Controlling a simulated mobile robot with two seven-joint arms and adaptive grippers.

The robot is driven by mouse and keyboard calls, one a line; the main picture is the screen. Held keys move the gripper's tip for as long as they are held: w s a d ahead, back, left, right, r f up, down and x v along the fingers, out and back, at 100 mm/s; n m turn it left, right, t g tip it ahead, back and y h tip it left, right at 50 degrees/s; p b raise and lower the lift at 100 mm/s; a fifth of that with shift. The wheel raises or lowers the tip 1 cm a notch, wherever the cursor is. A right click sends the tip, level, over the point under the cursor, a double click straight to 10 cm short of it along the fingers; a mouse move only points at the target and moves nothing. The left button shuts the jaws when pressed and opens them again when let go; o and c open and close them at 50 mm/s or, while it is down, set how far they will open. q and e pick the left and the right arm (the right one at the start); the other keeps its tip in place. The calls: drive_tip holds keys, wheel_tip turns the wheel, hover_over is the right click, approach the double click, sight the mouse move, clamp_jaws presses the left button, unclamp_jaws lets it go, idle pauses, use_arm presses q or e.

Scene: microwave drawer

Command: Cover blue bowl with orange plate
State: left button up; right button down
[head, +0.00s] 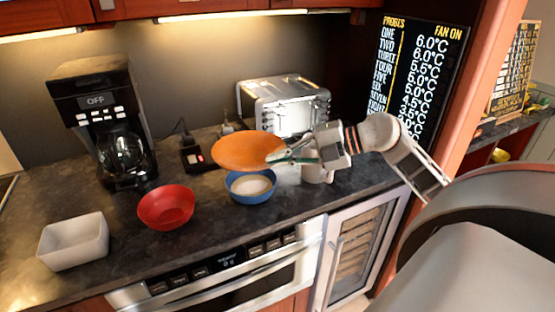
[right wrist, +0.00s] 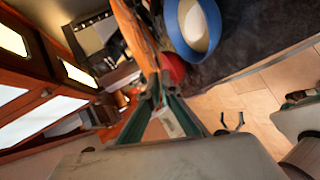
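The orange plate (head: 247,151) is held in the air above and slightly behind the blue bowl (head: 250,196), apart from it. My right gripper (head: 284,158) is shut on the plate's right rim. In the right wrist view the plate (right wrist: 138,35) shows nearly edge-on between the fingers (right wrist: 160,88). The blue bowl stands upright on the counter with pale contents inside; it also shows in the right wrist view (right wrist: 172,32). My left gripper is not in the head view; a dark two-pronged shape (right wrist: 230,122) in the right wrist view may be it, but I cannot tell.
A red bowl (head: 166,207) and a white square bowl (head: 74,242) stand to the left on the dark counter. A coffee maker (head: 104,120) and a toaster (head: 286,103) stand at the back. A white mug (head: 318,172) is right of the blue bowl, under my gripper.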

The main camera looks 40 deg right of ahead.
use_arm(q)
drive_tip(key=shift+r, duration=0.2)
use_arm(e)
drive_tip(key=shift+r, duration=0.1)
use_arm(q)
drive_tip(key=shift+w+d+f+b, duration=0.15)
drive_tip(key=shift+w+f+b, duration=0.05)
drive_tip(key=shift+f+b, duration=0.8)
use_arm(e)
drive_tip(key=shift+f, duration=3.65)
use_arm(q)
drive_tip(key=shift+r, duration=0.1)
drive_tip(key=shift+r+p, duration=0.3)
drive_tip(key=shift+r, duration=0.1)
drive_tip(key=shift+r, duration=0.3)
use_arm(e)
drive_tip(key=shift+f, duration=0.15)
use_arm(q)
drive_tip(key=shift+f, duration=0.2)
use_arm(e)
drive_tip(key=shift+f, duration=0.65)
drive_tip(key=c, duration=2.2)
unclamp_jaws()
